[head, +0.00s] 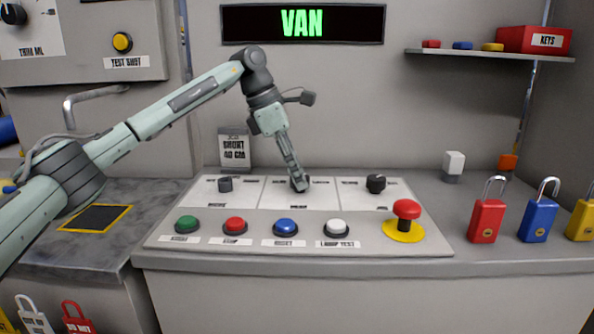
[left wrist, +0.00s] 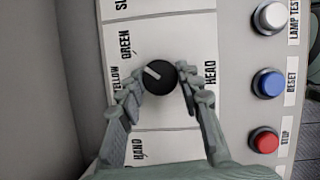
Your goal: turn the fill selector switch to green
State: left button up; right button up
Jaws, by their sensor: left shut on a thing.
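The fill selector switch is a round black knob (left wrist: 159,77) with a pale pointer line, in the middle section of the console. In the left wrist view its line points to the upper left, roughly toward the lower end of the GREEN label (left wrist: 125,45); the YELLOW label (left wrist: 117,80) is just below that. My left gripper (head: 299,183) comes down onto the knob from above, and its fingers are shut on the knob's two sides (left wrist: 158,88). In the head view the fingers hide most of the knob. My right gripper is not in view.
Black knobs stand left (head: 225,184) and right (head: 376,184) of the gripper. In front are a green button (head: 187,223), red button (head: 235,225), blue button (head: 286,227), white button (head: 337,227) and red mushroom button (head: 406,210). Padlocks (head: 487,220) stand at right. A display (head: 302,24) reads VAN.

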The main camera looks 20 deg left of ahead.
pick_arm(q)
jog(key=shift+m, duration=0.6)
jog(key=shift+g, duration=0.3)
jog(key=o, duration=1.2)
jog(key=shift+c, duration=0.2)
jog(key=shift+r, duration=0.1)
jog(key=v, duration=1.2)
jog(key=shift+a, duration=0.1)
